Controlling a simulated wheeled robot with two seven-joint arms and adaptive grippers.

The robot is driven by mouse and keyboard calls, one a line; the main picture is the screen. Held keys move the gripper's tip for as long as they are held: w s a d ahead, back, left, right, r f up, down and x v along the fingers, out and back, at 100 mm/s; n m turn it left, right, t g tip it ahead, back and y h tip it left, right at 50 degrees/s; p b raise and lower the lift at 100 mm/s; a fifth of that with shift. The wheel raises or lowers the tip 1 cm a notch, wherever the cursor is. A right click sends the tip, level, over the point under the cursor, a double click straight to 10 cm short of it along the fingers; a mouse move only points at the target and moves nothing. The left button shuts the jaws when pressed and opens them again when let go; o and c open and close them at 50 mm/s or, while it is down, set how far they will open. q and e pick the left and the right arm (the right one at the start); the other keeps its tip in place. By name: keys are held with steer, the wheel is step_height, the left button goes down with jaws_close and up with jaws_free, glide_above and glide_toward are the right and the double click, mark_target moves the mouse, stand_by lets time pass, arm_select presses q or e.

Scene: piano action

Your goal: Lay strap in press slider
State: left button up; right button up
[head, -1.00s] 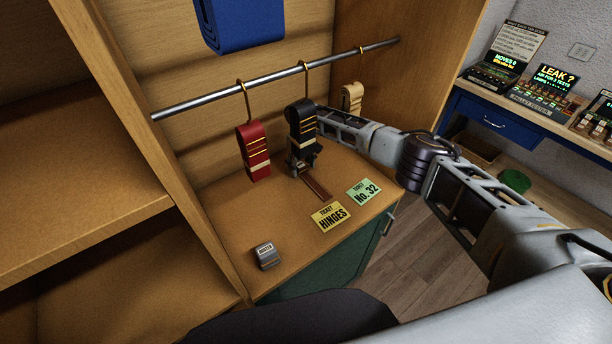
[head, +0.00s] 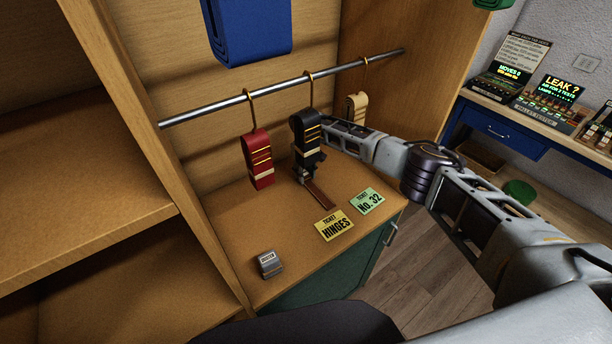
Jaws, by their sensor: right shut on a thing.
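A thin brown strap (head: 321,194) lies along the wooden cabinet top (head: 230,217), behind the yellow HINGES ticket. My right gripper (head: 304,178) points down at the strap's far end and looks shut on it. The strap end between the fingers is small and partly hidden. A black bundle (head: 300,133) with gold bands hangs from the rail just above and behind the gripper, and my right wrist overlaps it. I cannot make out a press slider in this view. My left gripper is not in view.
A red bundle (head: 258,158) and a cream bundle (head: 356,107) hang from the metal rail (head: 215,108). The yellow ticket (head: 334,225), green ticket (head: 366,201) and a small grey block (head: 269,264) rest on the cabinet top. A bench (head: 500,122) with displays stands at right.

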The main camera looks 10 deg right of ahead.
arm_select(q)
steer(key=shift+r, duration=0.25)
arm_select(e)
steer(key=shift+r, duration=0.25)
